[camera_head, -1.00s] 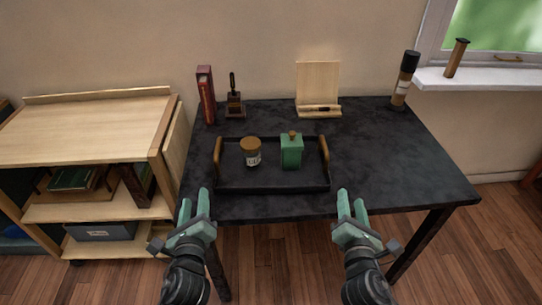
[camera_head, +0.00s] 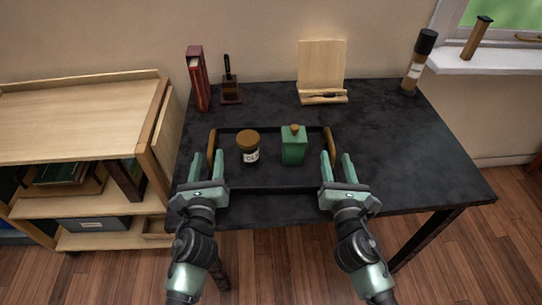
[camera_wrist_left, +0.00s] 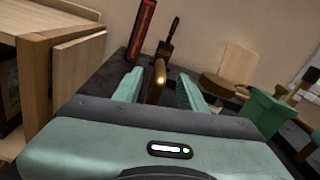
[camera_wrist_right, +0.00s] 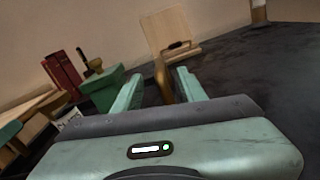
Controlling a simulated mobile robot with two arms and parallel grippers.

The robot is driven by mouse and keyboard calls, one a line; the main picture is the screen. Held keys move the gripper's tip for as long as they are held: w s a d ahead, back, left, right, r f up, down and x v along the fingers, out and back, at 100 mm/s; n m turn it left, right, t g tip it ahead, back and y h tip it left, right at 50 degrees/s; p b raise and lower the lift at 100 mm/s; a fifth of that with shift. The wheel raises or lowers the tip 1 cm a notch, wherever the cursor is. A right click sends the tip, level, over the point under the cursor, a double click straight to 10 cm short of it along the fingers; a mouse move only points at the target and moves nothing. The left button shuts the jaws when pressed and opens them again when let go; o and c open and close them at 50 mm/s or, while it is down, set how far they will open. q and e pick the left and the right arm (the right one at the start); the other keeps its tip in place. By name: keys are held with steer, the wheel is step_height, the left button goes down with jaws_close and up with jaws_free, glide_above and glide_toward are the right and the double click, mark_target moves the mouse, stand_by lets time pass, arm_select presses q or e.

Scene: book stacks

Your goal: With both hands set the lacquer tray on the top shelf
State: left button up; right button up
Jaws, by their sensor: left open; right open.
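The black lacquer tray (camera_head: 270,187) lies on the dark table, with a wooden handle at each end. On it stand a jar with a brown lid (camera_head: 249,150) and a green canister (camera_head: 293,147). My left gripper (camera_head: 205,165) is open at the left handle (camera_head: 212,146); in the left wrist view that handle (camera_wrist_left: 158,82) shows between the fingers. My right gripper (camera_head: 339,165) is open at the right handle (camera_head: 330,142); in the right wrist view that handle (camera_wrist_right: 162,80) shows between the fingers. The pale wooden shelf unit's top shelf (camera_head: 75,115) is at left and bare.
The dark table (camera_head: 420,170) is clear on its right side. At its back stand a red book (camera_head: 198,80), a small dark stand with a handled tool (camera_head: 230,90), a wooden easel (camera_head: 321,70) and a dark-capped cylinder (camera_head: 418,62). The lower shelves hold books and a box (camera_head: 95,224).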

mark_target(213, 130)
arm_select(q)
steer(key=shift+w+a, duration=0.2)
steer(key=shift+w, duration=3.75)
arm_select(e)
steer(key=shift+w+a, duration=0.15)
steer(key=shift+w, duration=3.8)
arm_select(q)
jaws_close()
arm_select(e)
jaws_close()
steer(key=shift+f, duration=0.1)
